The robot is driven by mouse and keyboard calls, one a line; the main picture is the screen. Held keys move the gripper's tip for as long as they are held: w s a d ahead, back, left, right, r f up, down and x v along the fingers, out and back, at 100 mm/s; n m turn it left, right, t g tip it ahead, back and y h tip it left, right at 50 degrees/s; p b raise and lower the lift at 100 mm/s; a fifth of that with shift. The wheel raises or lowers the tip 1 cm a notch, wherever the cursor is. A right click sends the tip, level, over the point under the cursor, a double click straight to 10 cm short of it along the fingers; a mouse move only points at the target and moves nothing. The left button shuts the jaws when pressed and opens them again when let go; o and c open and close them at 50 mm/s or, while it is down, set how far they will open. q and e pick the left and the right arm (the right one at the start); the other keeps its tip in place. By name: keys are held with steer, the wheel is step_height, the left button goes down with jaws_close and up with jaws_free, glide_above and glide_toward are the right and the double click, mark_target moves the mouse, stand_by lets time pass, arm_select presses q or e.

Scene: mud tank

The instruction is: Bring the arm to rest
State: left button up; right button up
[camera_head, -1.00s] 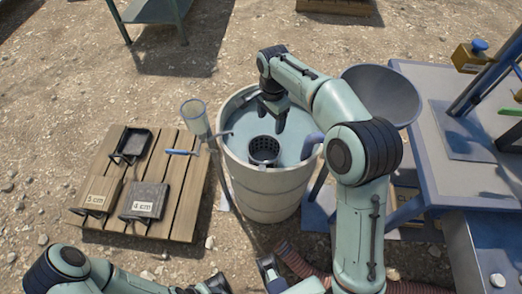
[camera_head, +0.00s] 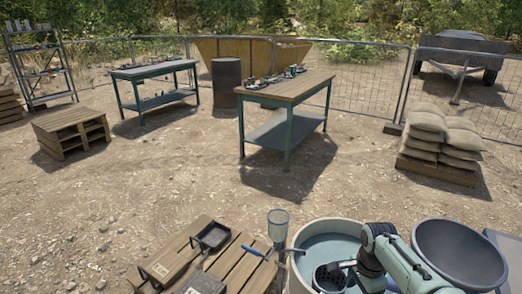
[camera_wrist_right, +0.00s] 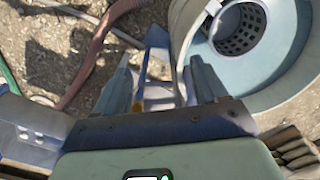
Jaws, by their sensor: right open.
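My right arm (camera_head: 405,262) comes in at the lower right of the head view, bent over the pale mud tank (camera_head: 296,272). Its gripper is hard to make out there. In the right wrist view my right gripper (camera_wrist_right: 163,80) is open, its two fingers apart with nothing between them. The tank also shows in the wrist view, its inside (camera_wrist_right: 280,85) to the right of the fingers. A dark perforated basket (camera_head: 325,278) sits in the tank; it also shows in the wrist view (camera_wrist_right: 238,40). My left gripper is out of both views.
A pallet (camera_head: 246,268) with a black tray (camera_head: 212,235) lies left of the tank. A grey bowl (camera_head: 460,250) stands right of it. A clear cup (camera_head: 278,222) stands at the rim. Hoses (camera_wrist_right: 88,50) lie on the ground. A workbench (camera_head: 290,88) and sandbags (camera_head: 442,135) stand farther back.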

steer(key=s+a+f+n+y+p, duration=0.1)
steer(key=s+a+f+n+p, duration=0.15)
steer(key=f, duration=0.55)
steer(key=s+a+f+n+g+p, duration=0.1)
steer(key=s+a+f+n, duration=0.1)
steer(key=s+f, duration=0.35)
steer(key=s+a+f+n+y+p, duration=0.1)
steer(key=s+a+f+n, duration=0.1)
steer(key=f, duration=0.8)
arm_select(q)
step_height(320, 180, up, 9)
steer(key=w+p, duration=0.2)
steer(key=p, duration=0.2)
arm_select(e)
steer(key=s+a+f+n, duration=0.2)
steer(key=s+a, duration=0.1)
steer(key=s, duration=0.7)
steer(key=s+a+f+n+y, duration=0.1)
steer(key=s+a+f+n, duration=0.1)
steer(key=s, duration=0.8)
steer(key=shift+s+a+n+y, duration=0.35)
steer(key=shift+a+n, duration=0.1)
steer(key=shift+a, duration=0.5)
steer(key=c, duration=0.5)
steer(key=shift+d, duration=0.1)
steer(key=shift+c, duration=0.3)
